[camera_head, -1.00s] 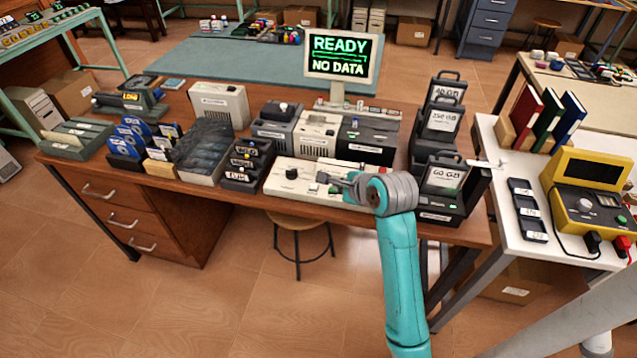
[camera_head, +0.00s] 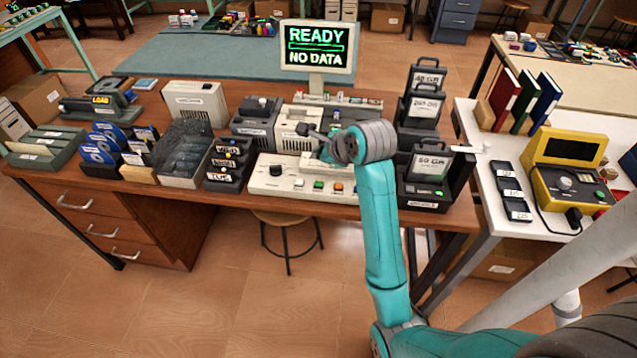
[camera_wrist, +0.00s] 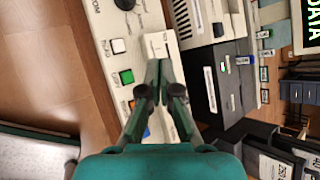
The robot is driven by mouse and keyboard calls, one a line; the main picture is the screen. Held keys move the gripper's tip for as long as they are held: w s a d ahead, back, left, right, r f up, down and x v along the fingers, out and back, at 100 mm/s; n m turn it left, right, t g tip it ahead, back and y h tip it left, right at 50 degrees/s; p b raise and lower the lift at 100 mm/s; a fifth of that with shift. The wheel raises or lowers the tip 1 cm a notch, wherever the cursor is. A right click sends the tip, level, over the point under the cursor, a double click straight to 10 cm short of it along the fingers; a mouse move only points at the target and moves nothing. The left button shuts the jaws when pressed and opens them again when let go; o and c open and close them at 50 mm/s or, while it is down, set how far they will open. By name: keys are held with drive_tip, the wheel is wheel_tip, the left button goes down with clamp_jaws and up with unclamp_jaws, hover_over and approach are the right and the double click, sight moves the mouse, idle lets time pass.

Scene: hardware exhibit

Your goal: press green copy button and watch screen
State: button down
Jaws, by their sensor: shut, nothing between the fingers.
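The cream control panel (camera_head: 262,184) lies at the front of the desk, with a black knob on its left. Its green button (camera_head: 318,185) sits between a white and an orange button. It also shows in the wrist view (camera_wrist: 126,77), left of my fingers and uncovered. My gripper (camera_head: 308,131) is shut and empty, above the panel's back part; the wrist view shows the closed fingertips (camera_wrist: 158,64) over a small white labelled part. The screen (camera_head: 317,46) stands behind and reads READY, NO DATA in green. Its edge shows in the wrist view (camera_wrist: 306,22).
Cream and black drive units (camera_head: 297,132) stand close behind the panel. Black cartridge holders (camera_head: 428,165) stand to its right, a labelled rack (camera_head: 224,165) to its left. A white table with a yellow meter (camera_head: 568,180) is at the right.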

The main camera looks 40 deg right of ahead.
sight(320, 185)
drive_tip(key=shift+f, duration=4)
drive_tip(key=shift+f, duration=0.15)
drive_tip(key=shift+f, duration=0.25)
drive_tip(key=shift+f, duration=0.4)
drive_tip(key=shift+r, duration=0.85)
drive_tip(key=shift+r, duration=0.1)
drive_tip(key=shift+r, duration=2.4)
